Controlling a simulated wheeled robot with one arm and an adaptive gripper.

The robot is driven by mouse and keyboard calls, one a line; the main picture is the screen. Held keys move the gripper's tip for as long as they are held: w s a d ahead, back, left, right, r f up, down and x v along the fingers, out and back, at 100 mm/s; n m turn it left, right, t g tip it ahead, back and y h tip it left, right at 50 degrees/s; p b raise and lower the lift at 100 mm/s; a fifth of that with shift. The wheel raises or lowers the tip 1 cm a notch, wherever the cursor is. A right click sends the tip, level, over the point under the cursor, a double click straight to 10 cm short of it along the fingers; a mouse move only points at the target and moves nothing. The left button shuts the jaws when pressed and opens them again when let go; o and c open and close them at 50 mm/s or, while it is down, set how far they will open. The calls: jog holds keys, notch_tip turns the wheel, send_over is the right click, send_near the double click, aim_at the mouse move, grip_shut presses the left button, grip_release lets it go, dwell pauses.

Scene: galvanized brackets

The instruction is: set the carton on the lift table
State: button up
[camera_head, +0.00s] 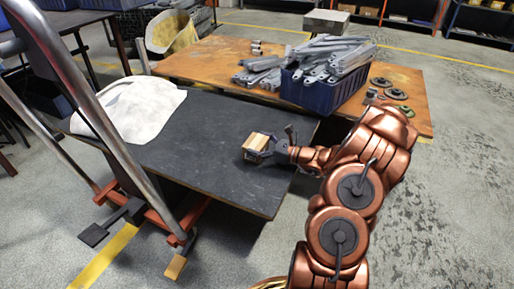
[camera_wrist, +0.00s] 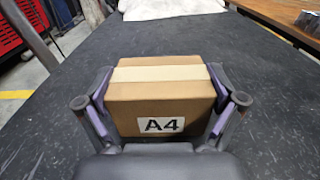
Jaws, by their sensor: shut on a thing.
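The carton (camera_wrist: 163,94) is a small brown box with a pale tape strip and an "A4" label. My gripper (camera_wrist: 161,105) is shut on it, one finger against each side. In the head view the carton (camera_head: 257,142) is at my gripper (camera_head: 262,150), over the right part of the dark top of the lift table (camera_head: 205,130). The carton looks level. I cannot tell whether its underside touches the table top.
A white cloth (camera_head: 130,108) lies on the table's left end. A wooden bench (camera_head: 215,60) behind holds a blue bin (camera_head: 318,92) heaped with galvanized brackets (camera_head: 325,55), close to the table's far right edge. A metal handle frame (camera_head: 80,90) stands at left. The table's middle is clear.

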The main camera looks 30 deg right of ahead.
jog(key=shift+f, duration=0.15)
jog(key=o, duration=1)
